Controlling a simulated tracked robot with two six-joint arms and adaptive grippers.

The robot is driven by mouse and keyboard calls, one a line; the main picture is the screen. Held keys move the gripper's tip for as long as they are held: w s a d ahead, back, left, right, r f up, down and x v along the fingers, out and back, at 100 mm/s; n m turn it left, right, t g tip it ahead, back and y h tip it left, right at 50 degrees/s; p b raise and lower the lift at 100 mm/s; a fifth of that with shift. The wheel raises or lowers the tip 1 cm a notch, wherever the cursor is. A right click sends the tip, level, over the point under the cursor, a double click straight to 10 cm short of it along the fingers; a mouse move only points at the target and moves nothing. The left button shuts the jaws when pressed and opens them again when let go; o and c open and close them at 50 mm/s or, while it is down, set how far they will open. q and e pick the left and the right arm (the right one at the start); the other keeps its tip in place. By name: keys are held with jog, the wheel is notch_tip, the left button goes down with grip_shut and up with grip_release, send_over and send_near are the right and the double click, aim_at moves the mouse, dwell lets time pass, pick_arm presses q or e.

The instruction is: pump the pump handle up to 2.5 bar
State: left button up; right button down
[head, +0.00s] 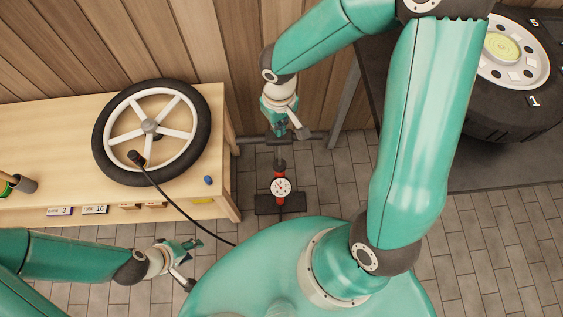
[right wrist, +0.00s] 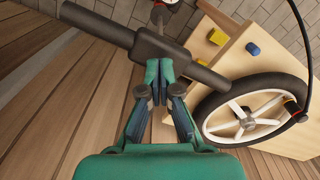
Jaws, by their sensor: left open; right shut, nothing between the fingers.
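The floor pump stands on the floor to the right of the bench, with a red barrel and a round white gauge (head: 281,187) whose reading is too small to make out. Its dark crossbar handle (head: 308,138) is raised above the barrel on a thin rod. My right gripper (head: 281,132) is over the middle of the handle. In the right wrist view, the fingers (right wrist: 160,72) are shut with their tips at the handle (right wrist: 205,75); I cannot tell whether they touch it. My left gripper (head: 192,263) is open and empty, low in front of the bench.
A spoked wheel with a black tyre (head: 104,158) lies on the wooden bench (head: 60,110), with a black hose (head: 185,211) running from it towards the floor. A blue cap (head: 208,180) lies near the bench edge.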

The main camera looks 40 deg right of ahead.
jog(key=b, duration=1.7)
send_over(280, 166)
jog(key=shift+f, duration=8.7)
notch_tip(280, 166, up, 18)
jog(key=p, duration=1.3)
jog(key=shift+w+f, duration=0.1)
jog(key=shift+f, duration=0.15)
